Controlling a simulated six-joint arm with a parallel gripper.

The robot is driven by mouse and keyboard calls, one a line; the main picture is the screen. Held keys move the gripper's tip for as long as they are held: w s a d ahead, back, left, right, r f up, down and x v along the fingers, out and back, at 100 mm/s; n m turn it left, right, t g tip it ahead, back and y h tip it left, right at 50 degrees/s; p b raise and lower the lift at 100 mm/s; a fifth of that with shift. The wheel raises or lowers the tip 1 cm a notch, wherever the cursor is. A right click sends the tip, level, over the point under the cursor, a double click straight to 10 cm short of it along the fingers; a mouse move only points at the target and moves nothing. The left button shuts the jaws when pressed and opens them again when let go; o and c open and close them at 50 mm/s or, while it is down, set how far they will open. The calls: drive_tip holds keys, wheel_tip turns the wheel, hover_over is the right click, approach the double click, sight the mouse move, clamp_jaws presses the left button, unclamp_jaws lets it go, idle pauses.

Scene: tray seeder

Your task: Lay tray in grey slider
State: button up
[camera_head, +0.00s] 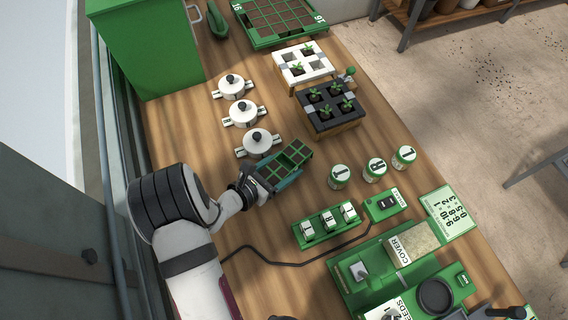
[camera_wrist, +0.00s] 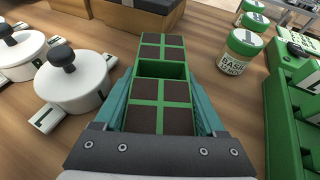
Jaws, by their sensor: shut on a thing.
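My gripper (camera_head: 265,180) is shut on a small green tray (camera_head: 291,162) and holds it over the wooden table. In the wrist view, the teal fingers of my gripper (camera_wrist: 162,88) press on both long sides of the tray (camera_wrist: 162,70). The green seeder (camera_head: 378,272), with parts marked COVER and SEEDS, stands at the lower right. A dark grey part with a black handle (camera_head: 505,312) shows at the bottom edge; I cannot tell whether it is the grey slider.
Three white lidded pots (camera_head: 258,143) stand left of the tray. Black (camera_head: 327,121) and white seedling holders stand beyond it. Three labelled jars (camera_head: 375,169) and a green block with white switches (camera_head: 327,226) stand to the right. A black cable crosses the table.

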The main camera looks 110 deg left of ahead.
drive_tip(key=o, duration=1.5)
drive_tip(key=v, duration=1.2)
drive_tip(key=shift+w+r, duration=0.1)
